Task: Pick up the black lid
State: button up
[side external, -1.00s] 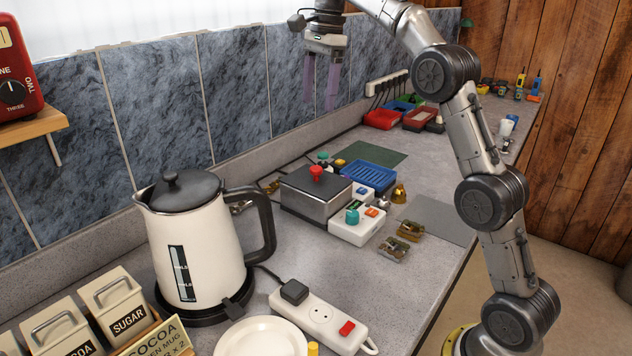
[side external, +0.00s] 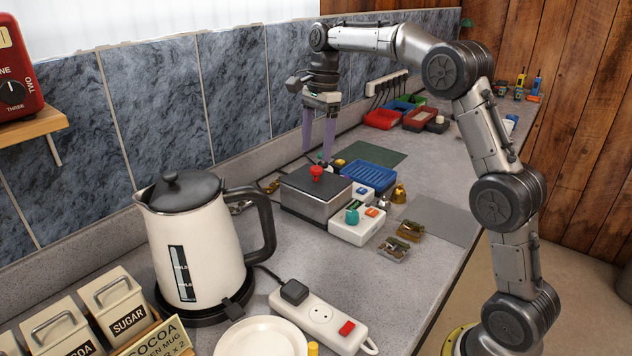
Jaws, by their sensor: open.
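A black lid (side external: 302,182) with a red knob (side external: 316,172) sits flat on a grey metal box (side external: 308,205) in the middle of the counter. My gripper (side external: 317,156) points down with its two purple fingers apart and empty. In the picture its fingertips show just above the red knob; the exact gap in depth is hard to tell. Another black lid (side external: 184,188) with a black knob sits on the cream kettle (side external: 200,250), well to the left of my gripper.
White switch boxes (side external: 356,228) and a blue tray (side external: 369,175) stand close right of the metal box. A power strip (side external: 322,318) and a plate (side external: 262,338) lie in front. A tiled wall (side external: 235,85) runs behind. Red bins (side external: 383,118) stand farther back.

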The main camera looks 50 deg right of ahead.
aim_at(316, 167)
jog(key=shift+s+a+f, duration=0.1)
jog(key=shift+a+f, duration=0.05)
jog(key=shift+f, duration=0.95)
jog(key=shift+s+a+f, duration=0.1)
jog(key=shift+f, duration=0.95)
grip_shut()
